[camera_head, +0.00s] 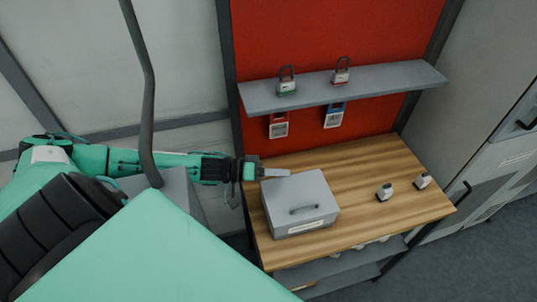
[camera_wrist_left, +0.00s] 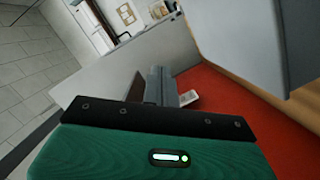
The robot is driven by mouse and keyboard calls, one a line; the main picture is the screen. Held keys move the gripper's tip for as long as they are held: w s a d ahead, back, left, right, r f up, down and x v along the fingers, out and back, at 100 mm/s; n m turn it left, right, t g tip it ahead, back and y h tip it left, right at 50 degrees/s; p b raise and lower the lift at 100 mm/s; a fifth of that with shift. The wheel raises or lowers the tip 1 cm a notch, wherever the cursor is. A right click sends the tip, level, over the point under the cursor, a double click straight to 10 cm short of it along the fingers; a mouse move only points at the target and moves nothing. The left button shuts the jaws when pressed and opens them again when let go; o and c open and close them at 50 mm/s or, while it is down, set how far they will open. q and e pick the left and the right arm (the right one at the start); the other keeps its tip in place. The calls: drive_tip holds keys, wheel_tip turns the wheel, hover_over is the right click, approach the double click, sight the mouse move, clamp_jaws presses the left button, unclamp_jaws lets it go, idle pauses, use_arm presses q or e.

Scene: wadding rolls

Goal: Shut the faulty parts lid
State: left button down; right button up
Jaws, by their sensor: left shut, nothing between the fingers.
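A grey metal box (camera_head: 287,192) with a handle (camera_head: 306,209) and a white label on its front stands on the wooden bench top. Its lid looks down flat on the box; I cannot tell whether a small gap is left. The label is too small to read. My left gripper (camera_head: 277,172) is shut and empty, at the back left corner of the box, close to the lid's back edge. I cannot tell whether it touches. Its shut fingers (camera_wrist_left: 163,88) also show in the left wrist view. My right gripper is not in view.
Two small dark-and-white objects, one left (camera_head: 385,192) and one right (camera_head: 423,181), sit on the bench (camera_head: 365,165). A grey shelf (camera_head: 380,83) above the bench holds two padlocks, with red and blue tags hanging below. A grey cabinet (camera_head: 490,130) stands at right.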

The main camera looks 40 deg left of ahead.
use_arm(q)
drive_tip(key=shift+s+d, duration=0.15)
drive_tip(key=shift+d, duration=0.2)
drive_tip(key=shift+f, duration=0.15)
wheel_tip(320, 180, up, 20)
drive_tip(key=b, duration=0.2)
drive_tip(key=shift+b, duration=0.35)
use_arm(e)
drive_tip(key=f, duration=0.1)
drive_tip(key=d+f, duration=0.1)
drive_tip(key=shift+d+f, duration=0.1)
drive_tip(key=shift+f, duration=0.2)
